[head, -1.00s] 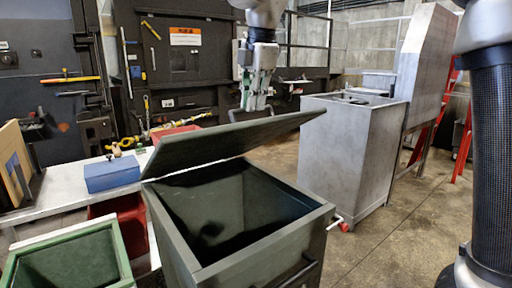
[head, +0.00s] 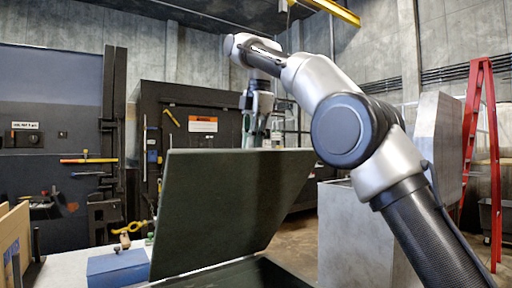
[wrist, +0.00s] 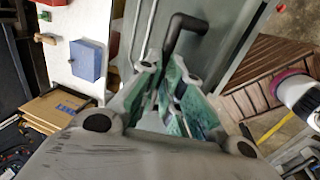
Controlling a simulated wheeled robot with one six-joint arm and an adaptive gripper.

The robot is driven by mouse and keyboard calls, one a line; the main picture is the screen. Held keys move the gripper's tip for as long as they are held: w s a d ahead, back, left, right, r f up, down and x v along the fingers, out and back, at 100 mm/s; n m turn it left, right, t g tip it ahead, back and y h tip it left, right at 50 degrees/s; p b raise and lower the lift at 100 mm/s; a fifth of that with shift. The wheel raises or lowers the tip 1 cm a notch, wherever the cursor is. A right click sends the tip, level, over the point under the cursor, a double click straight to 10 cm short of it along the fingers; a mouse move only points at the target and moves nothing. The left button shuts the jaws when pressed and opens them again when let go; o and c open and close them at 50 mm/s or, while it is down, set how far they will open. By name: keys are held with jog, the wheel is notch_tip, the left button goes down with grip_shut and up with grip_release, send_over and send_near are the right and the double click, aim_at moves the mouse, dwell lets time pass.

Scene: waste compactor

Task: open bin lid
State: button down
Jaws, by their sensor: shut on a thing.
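The dark green bin lid (head: 225,205) stands steeply raised, tilted up from the bin. Only a bit of the bin (head: 262,276) shows at the bottom edge of the head view. My gripper (head: 252,140) is at the lid's upper edge, on its far side, with its fingertips partly hidden by the lid. In the wrist view my gripper's green-padded fingers (wrist: 172,88) are closed around a dark bent handle (wrist: 184,30) on the lid (wrist: 222,45). The exact contact between the pads is partly hidden.
A blue box (head: 118,268) sits on a white table at left; it also shows in the wrist view (wrist: 88,60). A grey metal bin (head: 345,235) stands at right, near a red ladder (head: 480,150). The dark compactor (head: 190,115) stands behind.

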jog(key=shift+w+a+f, duration=0.55)
jog(key=shift+w+a, duration=0.2)
jog(key=shift+w, duration=0.1)
jog(key=c, duration=1.9)
grip_release()
jog(key=shift+c, duration=0.2)
jog(key=o, duration=0.5)
jog(key=shift+w+a+f, duration=0.25)
jog(key=shift+w, duration=0.25)
jog(key=shift+c, duration=0.2)
jog(key=shift+s+d+r, duration=0.15)
jog(key=shift+r, duration=0.1)
jog(key=shift+s, duration=0.1)
jog(key=shift+d, duration=0.1)
